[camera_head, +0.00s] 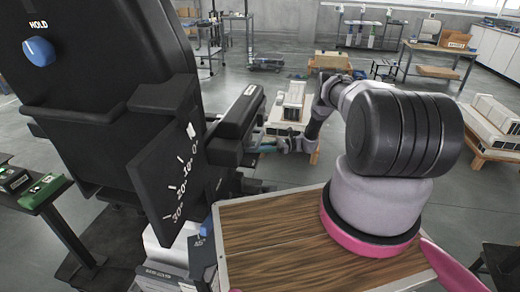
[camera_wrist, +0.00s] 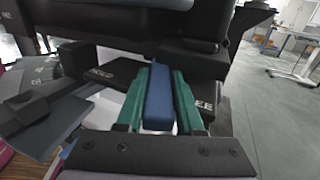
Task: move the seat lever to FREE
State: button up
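The blue lever (camera_wrist: 159,98) shows in the wrist view, in front of a black label plate (camera_wrist: 118,72). White letters ending in "EE" show right of the lever; lettering on the left is hard to read. My gripper (camera_wrist: 161,100) has its two green fingers along both sides of the lever, and the blue fills the gap at the tips.
A blue knob (camera_head: 39,51) marked HOLD is on the black backrest (camera_head: 95,55). A black scale plate (camera_head: 168,165) with angle marks stands left of my arm. A wood-topped surface (camera_head: 275,240) is in front. Open floor lies to the right in the wrist view.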

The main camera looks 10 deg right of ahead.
jog(key=o, duration=0.3)
jog(key=shift+d, duration=0.15)
jog(key=d, duration=1)
jog(key=shift+s+d, duration=0.25)
jog(key=shift+d, duration=0.05)
jog(key=shift+d, duration=0.1)
